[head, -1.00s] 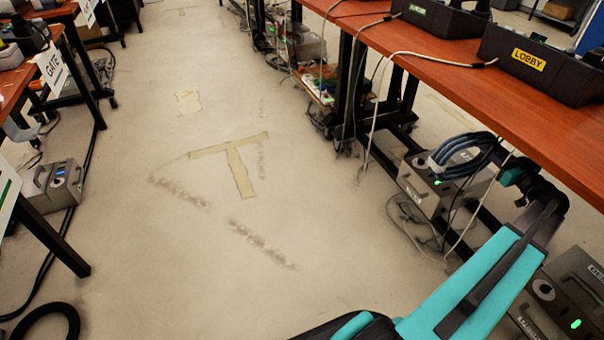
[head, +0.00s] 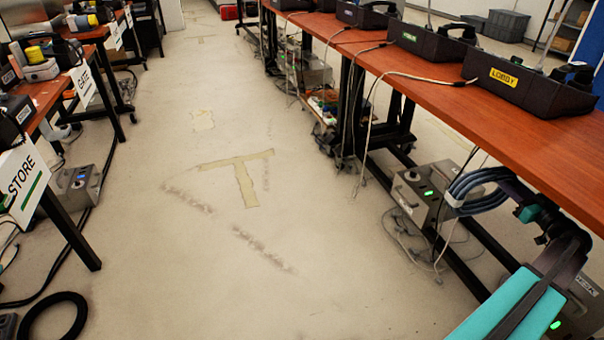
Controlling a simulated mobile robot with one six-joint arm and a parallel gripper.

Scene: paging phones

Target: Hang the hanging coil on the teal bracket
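The hanging coil (head: 478,184) is a bundle of blue-grey cable loops with a white tie at its left end. It shows in the head view at the right, beside and below the front edge of the right bench. My gripper (head: 517,203) is at the coil's right side, at the end of my teal and black arm. It appears shut on the coil, which moves with it; the fingertips are mostly hidden by the loops and wrist. I cannot make out a teal bracket apart from the teal parts of my own arm.
The right bench (head: 480,105) holds black paging phones, one labelled LOBBY (head: 530,88). A grey box (head: 424,193) and loose cables lie below it. Left benches carry signs reading STORE (head: 22,182) and GATE. A black cable loop (head: 28,318) lies at lower left. The aisle floor is clear.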

